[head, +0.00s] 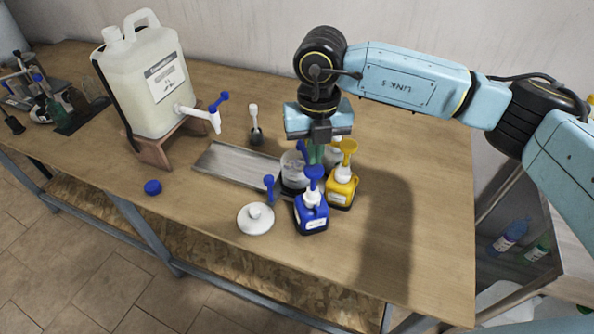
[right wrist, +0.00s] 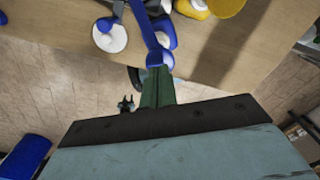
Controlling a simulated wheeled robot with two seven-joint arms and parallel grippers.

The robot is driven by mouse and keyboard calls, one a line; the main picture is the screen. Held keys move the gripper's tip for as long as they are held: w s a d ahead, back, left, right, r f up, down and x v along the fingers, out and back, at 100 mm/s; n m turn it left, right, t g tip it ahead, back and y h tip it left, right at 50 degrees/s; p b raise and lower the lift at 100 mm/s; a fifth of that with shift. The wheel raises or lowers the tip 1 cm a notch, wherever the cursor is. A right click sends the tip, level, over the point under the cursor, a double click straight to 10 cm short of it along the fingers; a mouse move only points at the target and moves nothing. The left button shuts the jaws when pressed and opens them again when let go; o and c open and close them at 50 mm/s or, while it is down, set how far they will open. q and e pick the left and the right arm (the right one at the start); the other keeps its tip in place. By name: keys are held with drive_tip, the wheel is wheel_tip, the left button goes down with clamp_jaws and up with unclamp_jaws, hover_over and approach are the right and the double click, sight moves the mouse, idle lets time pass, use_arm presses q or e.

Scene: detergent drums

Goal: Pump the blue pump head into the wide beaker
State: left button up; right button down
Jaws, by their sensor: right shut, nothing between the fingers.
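A blue bottle (head: 312,219) with a white collar and a blue pump head (head: 314,173) stands upright near the table's front. My right gripper (head: 316,160) points down just behind and above the pump head; its green fingers are shut and empty. Whether they touch the pump head I cannot tell. In the right wrist view, the finger tips (right wrist: 157,70) reach up to a long blue part (right wrist: 146,28). A clear, wide vessel with a dark base, probably the wide beaker (head: 291,172), stands left of the gripper, partly hidden. My left gripper is not in view.
A yellow pump bottle (head: 341,192) stands close on the right. A white lid (head: 256,219), a small blue upright piece (head: 269,187) and a metal tray (head: 226,165) are to the left. A large jug (head: 146,85) stands further left. The table's right side is clear.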

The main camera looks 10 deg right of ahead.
drive_tip(key=shift+r, duration=0.1)
wheel_tip(320, 180, up, 6)
drive_tip(key=p, duration=0.3)
idle(0.4)
